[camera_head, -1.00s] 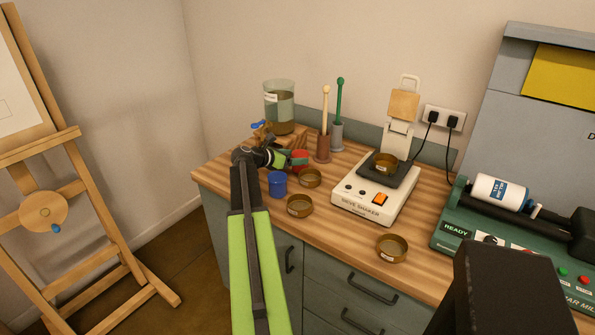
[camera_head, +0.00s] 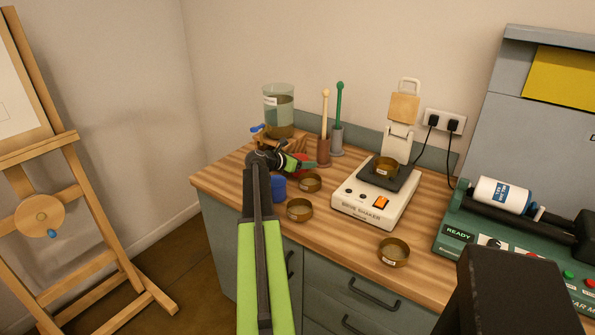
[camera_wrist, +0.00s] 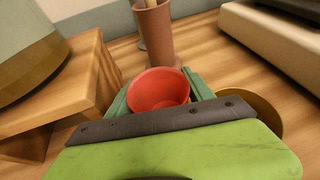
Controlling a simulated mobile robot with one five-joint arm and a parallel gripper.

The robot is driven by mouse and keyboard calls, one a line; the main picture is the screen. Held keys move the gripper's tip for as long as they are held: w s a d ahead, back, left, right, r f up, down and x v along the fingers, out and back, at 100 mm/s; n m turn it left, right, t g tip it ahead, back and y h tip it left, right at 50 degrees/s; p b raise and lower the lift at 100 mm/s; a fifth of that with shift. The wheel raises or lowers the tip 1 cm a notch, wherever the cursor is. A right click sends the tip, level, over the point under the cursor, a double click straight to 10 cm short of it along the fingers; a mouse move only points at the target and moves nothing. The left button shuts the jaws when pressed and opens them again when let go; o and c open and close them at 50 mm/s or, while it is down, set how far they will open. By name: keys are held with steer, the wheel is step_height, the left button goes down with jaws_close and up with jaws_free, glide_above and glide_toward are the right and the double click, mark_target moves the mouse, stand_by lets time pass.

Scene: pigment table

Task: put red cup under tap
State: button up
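The red cup (camera_wrist: 160,88) sits between the two green fingers of my gripper (camera_wrist: 158,97) in the wrist view. The fingers touch it on both sides, so my gripper is shut on it. In the head view the cup (camera_head: 301,157) is mostly hidden behind my gripper (camera_head: 304,164). I cannot tell whether it is off the table. The glass tank (camera_head: 279,112) stands on a wooden stand (camera_wrist: 88,82), left of and behind the cup. The tap's blue handle (camera_head: 257,128) shows at the tank's lower left; its spout is hidden behind my arm.
A blue cup (camera_head: 279,188) is partly hidden by my arm. Brown bowls (camera_head: 299,210) stand to its right. A brown holder (camera_head: 323,151) with a pestle is just behind the red cup. The sieve shaker (camera_head: 372,205) is to the right. Bare wood (camera_head: 222,180) lies front left.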

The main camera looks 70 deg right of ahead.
steer(key=c, duration=0.6)
steer(key=shift+r+p, duration=0.35)
steer(key=r+p, duration=0.4)
steer(key=shift+s+a+r+p, duration=0.3)
steer(key=shift+s+a+p, duration=0.05)
steer(key=shift+a, duration=0.05)
steer(key=s+a+r+p, duration=0.4)
steer(key=s, duration=0.1)
steer(key=s+a+r+p, duration=0.1)
steer(key=s+a+r, duration=0.1)
steer(key=s, duration=0.1)
steer(key=shift+a+p, duration=0.4)
